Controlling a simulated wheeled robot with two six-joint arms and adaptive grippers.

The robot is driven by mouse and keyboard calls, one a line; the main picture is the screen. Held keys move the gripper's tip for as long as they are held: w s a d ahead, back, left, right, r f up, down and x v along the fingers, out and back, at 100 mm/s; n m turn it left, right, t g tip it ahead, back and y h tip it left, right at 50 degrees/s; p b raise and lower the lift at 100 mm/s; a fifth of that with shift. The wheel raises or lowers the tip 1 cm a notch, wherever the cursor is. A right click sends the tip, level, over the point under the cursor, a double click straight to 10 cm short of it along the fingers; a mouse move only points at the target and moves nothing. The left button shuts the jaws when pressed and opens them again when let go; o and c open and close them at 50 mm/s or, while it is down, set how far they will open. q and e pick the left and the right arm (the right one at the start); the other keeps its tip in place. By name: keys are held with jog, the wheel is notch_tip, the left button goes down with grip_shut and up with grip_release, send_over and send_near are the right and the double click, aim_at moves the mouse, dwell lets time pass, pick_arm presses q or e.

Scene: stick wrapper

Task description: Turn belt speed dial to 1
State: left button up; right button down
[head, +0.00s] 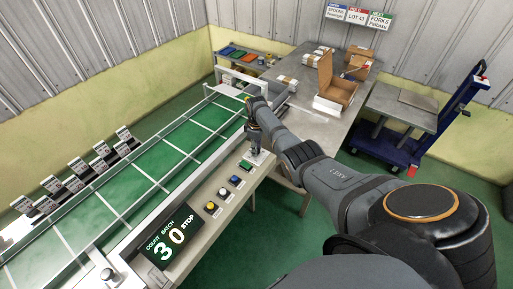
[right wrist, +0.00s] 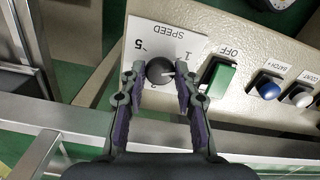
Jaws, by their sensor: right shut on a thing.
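The belt speed dial (right wrist: 159,70) is a round dark knob on a white plate (right wrist: 180,42) marked SPEED, with numbers around it; 1 and 5 are readable. A light pointer line on the knob points right, toward my right finger and near the 1 side. My right gripper (right wrist: 160,80) has its two fingers on either side of the knob and is shut on it. In the head view my right gripper (head: 254,150) reaches down to the panel's far end and hides the knob. My left gripper is not in view.
A green switch (right wrist: 221,80) marked OFF, a blue button (right wrist: 268,88) and a white button (right wrist: 299,96) sit beside the dial. The conveyor (head: 120,200) runs along the panel's left. A count display (head: 172,236) reads 30 and STOP. A table (head: 300,115) with boxes stands behind.

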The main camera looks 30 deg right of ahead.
jog(key=shift+n, duration=0.8)
jog(key=c, duration=1)
grip_release()
jog(key=shift+r, duration=0.1)
notch_tip(320, 180, up, 12)
jog(key=shift+f, duration=0.1)
jog(key=shift+f, duration=0.1)
